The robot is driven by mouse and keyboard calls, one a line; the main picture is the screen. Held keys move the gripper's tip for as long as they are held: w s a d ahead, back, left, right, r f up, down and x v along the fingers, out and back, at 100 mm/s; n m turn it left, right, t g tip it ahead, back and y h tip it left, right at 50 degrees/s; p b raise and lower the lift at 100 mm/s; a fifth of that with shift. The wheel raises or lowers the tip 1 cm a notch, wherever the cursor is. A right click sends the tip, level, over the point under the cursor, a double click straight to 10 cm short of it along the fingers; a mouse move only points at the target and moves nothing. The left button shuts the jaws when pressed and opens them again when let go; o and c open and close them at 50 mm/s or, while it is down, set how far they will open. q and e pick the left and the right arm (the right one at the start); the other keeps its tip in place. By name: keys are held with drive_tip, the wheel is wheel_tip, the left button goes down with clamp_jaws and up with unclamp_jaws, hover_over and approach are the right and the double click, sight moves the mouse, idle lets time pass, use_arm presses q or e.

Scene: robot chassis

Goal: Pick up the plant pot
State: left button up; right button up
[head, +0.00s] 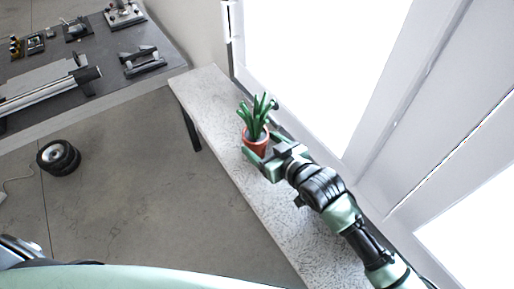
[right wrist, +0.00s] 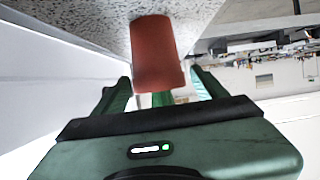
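The plant pot (head: 257,146) is a small reddish-brown pot with spiky green leaves. It stands upright on a narrow speckled ledge beside the window. My right gripper (head: 264,148) is at the pot, with one finger on each side of it. In the right wrist view, the pot (right wrist: 158,55) appears upside down between the spread fingers of the gripper (right wrist: 160,88). Gaps show between the pot and both fingers, so the gripper looks open around it. The leaves are mostly hidden in that view. My left gripper is not in view.
The speckled ledge (head: 215,100) runs along the window and wall, close to my right arm. A grey workbench (head: 100,60) with metal parts stands at upper left. A black wheel (head: 58,157) lies on the floor. The floor between is mostly clear.

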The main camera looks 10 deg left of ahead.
sight(252, 135)
drive_tip(key=shift+w+a+f, duration=0.25)
drive_tip(key=shift+w+f, duration=0.1)
drive_tip(key=shift+f, duration=0.05)
drive_tip(key=shift+w+f+b, duration=0.1)
drive_tip(key=shift+w+b, duration=0.15)
drive_tip(key=shift+b, duration=0.05)
drive_tip(key=b+x, duration=0.5)
drive_tip(key=shift+w+a+f, duration=0.1)
drive_tip(key=shift+a+f, duration=0.05)
drive_tip(key=shift+w+a, duration=0.1)
drive_tip(key=shift+w, duration=0.05)
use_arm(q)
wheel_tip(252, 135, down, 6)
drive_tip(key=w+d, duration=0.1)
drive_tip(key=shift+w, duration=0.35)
use_arm(e)
drive_tip(key=shift+c, duration=0.6)
drive_tip(key=c, duration=1)
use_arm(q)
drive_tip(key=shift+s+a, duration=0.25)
use_arm(e)
drive_tip(key=c, duration=0.4)
drive_tip(key=shift+r, duration=0.25)
